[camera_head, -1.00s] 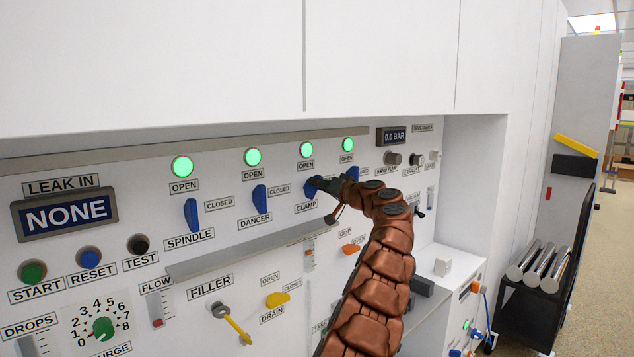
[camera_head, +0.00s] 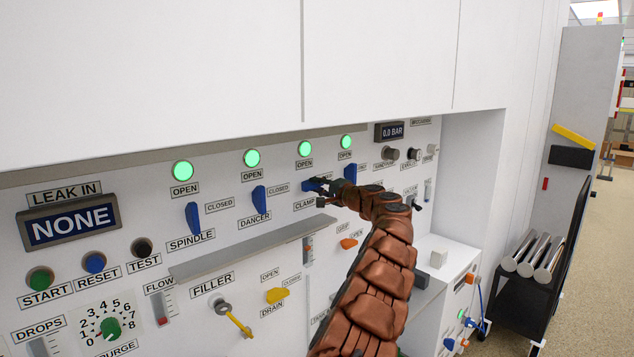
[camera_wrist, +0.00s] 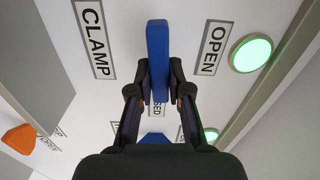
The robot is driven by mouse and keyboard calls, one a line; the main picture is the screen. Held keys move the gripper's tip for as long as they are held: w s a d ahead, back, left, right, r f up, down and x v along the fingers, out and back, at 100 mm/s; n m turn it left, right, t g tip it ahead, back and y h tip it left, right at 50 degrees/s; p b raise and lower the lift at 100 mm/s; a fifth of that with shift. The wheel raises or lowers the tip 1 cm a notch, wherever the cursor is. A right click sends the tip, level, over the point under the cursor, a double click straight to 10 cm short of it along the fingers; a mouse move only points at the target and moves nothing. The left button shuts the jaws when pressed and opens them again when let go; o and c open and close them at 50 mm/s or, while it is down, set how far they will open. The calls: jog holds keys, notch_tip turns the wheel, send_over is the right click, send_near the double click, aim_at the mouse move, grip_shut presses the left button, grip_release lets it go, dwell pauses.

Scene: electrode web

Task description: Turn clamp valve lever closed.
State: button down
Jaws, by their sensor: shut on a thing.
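The blue clamp valve lever (camera_head: 312,184) sits on the white panel under an OPEN label and a lit green lamp (camera_head: 305,148). In the wrist view the lever (camera_wrist: 157,45) lies between the two fingers of my gripper (camera_wrist: 158,80), which is shut on it. Its long axis points toward the CLOSED label (camera_wrist: 156,108), across the line from CLAMP to OPEN. The fingers partly hide that label. In the head view my gripper (camera_head: 326,191) hides the lever's right end.
Blue spindle (camera_head: 193,218) and dancer (camera_head: 259,199) levers stand upright to the left. Another blue lever (camera_head: 350,172) is close on the right, partly hidden by my gripper. A ledge (camera_head: 250,250) juts out below. A black cart (camera_head: 525,295) stands at right.

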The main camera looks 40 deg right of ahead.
jog(key=shift+m, duration=0.5)
jog(key=c, duration=1.1)
grip_release()
jog(key=shift+s, duration=0.15)
jog(key=s, duration=1.1)
jog(key=shift+s, duration=0.4)
jog(key=shift+a, duration=0.15)
